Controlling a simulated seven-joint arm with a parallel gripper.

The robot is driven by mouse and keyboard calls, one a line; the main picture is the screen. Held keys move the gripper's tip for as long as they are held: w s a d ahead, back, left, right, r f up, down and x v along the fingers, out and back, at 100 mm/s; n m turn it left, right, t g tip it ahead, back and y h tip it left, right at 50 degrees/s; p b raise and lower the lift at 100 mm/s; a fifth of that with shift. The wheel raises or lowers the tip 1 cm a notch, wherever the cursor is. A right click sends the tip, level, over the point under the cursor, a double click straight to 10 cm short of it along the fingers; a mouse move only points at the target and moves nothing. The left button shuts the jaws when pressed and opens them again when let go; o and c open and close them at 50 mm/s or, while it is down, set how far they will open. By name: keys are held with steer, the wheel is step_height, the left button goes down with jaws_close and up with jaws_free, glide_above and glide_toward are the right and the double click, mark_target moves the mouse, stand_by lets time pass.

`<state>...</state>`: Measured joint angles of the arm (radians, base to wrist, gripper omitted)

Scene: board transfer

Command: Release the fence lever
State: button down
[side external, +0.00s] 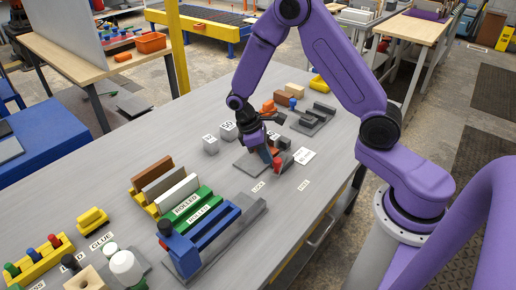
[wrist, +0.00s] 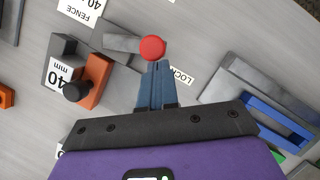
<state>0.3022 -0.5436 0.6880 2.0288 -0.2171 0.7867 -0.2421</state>
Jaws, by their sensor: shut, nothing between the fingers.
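The fence lever's red ball knob (wrist: 152,48) shows just beyond my fingertips in the wrist view. A grey bar (wrist: 121,42) runs left from it. A card reading LOCK (wrist: 182,76) lies right of the knob. The fence piece appears as an orange block (wrist: 97,78) with a black knob and a "40 mm" label, beside a dark grey block. My gripper (wrist: 155,68) is shut with nothing held, its blue-grey fingers together close to the red knob; I cannot tell if they touch. In the side view my gripper (side external: 265,153) is low over the grey fixture, beside the red knob (side external: 277,164).
A card reading FENCE 40 (wrist: 80,9) lies beyond the fixture. A grey and blue fixture (wrist: 268,105) stands at the right in the wrist view. In the side view, green ROLLED blocks (side external: 187,205) and grey weight cubes (side external: 229,130) stand nearby. The near-right tabletop is clear.

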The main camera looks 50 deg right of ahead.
steer(key=s+n, duration=0.2)
steer(key=n, duration=0.1)
steer(key=shift+s+d+t+h, duration=0.15)
steer(key=shift+s+t+h, duration=0.05)
steer(key=shift+t+h, duration=0.2)
steer(key=shift+n, duration=0.6)
steer(key=shift+s+d, duration=0.45)
steer(key=shift+s, duration=0.3)
steer(key=shift+s+d, duration=0.5)
steer(key=shift+s, duration=0.25)
steer(key=shift+s+d, duration=0.45)
steer(key=shift+s, duration=0.3)
steer(key=shift+d, duration=0.1)
